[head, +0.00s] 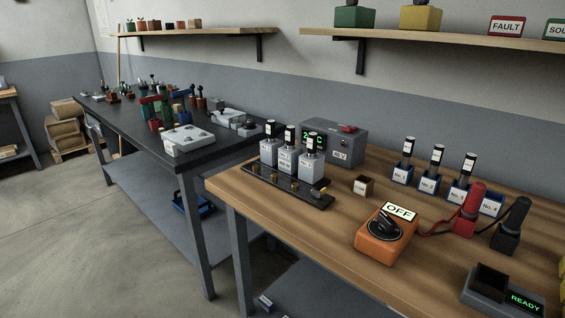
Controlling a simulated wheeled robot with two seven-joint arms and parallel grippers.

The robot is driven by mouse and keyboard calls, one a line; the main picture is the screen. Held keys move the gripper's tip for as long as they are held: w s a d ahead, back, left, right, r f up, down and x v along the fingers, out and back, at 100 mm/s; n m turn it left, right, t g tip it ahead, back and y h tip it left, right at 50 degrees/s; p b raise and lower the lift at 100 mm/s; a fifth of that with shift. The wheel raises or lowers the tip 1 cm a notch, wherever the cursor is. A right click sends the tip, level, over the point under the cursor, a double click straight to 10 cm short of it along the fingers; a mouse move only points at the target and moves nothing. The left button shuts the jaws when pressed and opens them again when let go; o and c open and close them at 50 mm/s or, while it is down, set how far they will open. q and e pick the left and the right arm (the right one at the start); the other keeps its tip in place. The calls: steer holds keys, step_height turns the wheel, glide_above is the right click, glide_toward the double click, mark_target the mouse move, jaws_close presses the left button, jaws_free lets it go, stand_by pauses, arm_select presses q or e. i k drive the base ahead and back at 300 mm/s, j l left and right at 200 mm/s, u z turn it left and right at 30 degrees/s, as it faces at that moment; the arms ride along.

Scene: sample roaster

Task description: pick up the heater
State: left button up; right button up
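No object in the head view carries a label that I can read as heater, so I cannot tell for certain which one it is. A small dark-topped block (363,186) with a pale label too small to read stands alone on the wooden bench (330,215). Behind it is a grey box (342,145) with a green display, a red switch and a 6V label. In front of that box, several grey blocks with dark-capped tops, such as the front one (286,160), stand on a black strip (262,186). Neither of my grippers is in view.
An orange dial box (384,240) marked OFF, red (468,212) and black (509,230) clamps, blue numbered holders (402,173) and a READY unit (505,296) occupy the bench's right side. A cluttered dark table (122,118) stands left.

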mark_target(291, 129)
steer(key=k+l, duration=0.15)
steer(key=l, duration=0.15)
steer(key=i, duration=0.95)
